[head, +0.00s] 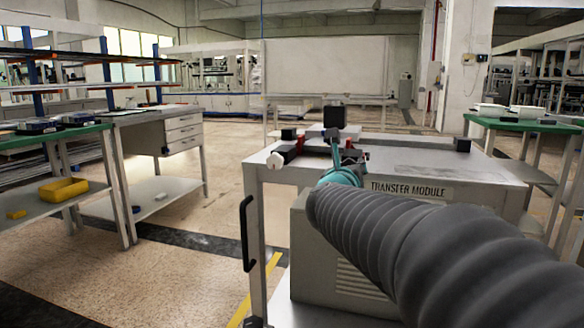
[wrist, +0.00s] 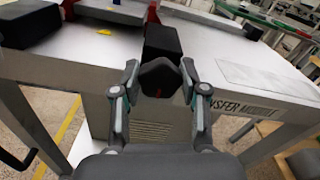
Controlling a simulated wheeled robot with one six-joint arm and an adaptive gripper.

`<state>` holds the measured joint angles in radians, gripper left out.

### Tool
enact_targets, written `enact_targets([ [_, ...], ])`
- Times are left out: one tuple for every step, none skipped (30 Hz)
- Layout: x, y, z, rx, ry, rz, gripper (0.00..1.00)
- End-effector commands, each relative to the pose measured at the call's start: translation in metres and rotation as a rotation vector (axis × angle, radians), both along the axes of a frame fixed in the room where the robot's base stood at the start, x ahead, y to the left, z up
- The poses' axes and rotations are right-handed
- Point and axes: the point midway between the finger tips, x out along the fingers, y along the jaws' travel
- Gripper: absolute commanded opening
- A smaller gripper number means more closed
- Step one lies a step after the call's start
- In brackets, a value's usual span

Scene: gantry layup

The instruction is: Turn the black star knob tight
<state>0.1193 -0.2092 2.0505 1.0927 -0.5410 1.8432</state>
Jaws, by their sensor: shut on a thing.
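In the wrist view, the black star knob (wrist: 160,78) sits between the two fingers of my gripper (wrist: 160,82), at the front edge of the grey transfer module bench (wrist: 90,62). The fingers are shut on the knob, one at each side. A black block (wrist: 162,40) is directly behind the knob. In the head view, my gripper (head: 344,158) is at the bench's front edge, mostly behind my arm. The knob cannot be made out there. Whether the knob is tight cannot be seen.
Red clamp parts (head: 303,146) and an upright black block (head: 334,116) stand on the bench top (head: 400,158). A black handle (head: 246,234) is on the bench's left side. Green-topped benches stand at left (head: 45,139) and right (head: 520,124).

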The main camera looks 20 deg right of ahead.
Motion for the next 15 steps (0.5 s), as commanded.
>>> enact_targets([
  [0.0007,0.0008,0.0029,0.000,-0.005,0.002,0.08],
  [0.0007,0.0008,0.0029,0.002,-0.007,0.002,0.08],
  [0.0006,0.0007,0.0031,0.002,-0.007,0.002,0.08],
  [0.0007,0.0008,0.0030,0.002,-0.007,0.002,0.08],
  [0.0006,0.0007,0.0031,0.003,-0.008,0.002,0.08],
  [0.0006,0.0008,0.0032,0.003,-0.008,0.002,0.08],
  [0.0006,0.0008,0.0032,0.002,-0.007,0.002,0.08],
  [0.0006,0.0008,0.0032,0.002,-0.007,0.002,0.08],
  [0.0006,0.0008,0.0032,0.002,-0.007,0.002,0.08],
  [0.0006,0.0008,0.0032,0.002,-0.007,0.002,0.08],
  [0.0006,0.0008,0.0032,0.002,-0.007,0.002,0.08],
  [0.0006,0.0008,0.0032,0.002,-0.007,0.002,0.08],
  [0.0006,0.0008,0.0032,0.002,-0.007,0.002,0.51],
  [0.0006,0.0008,0.0032,0.002,-0.007,0.002,0.58],
  [0.0006,0.0007,0.0029,0.002,-0.007,0.002,0.68],
])
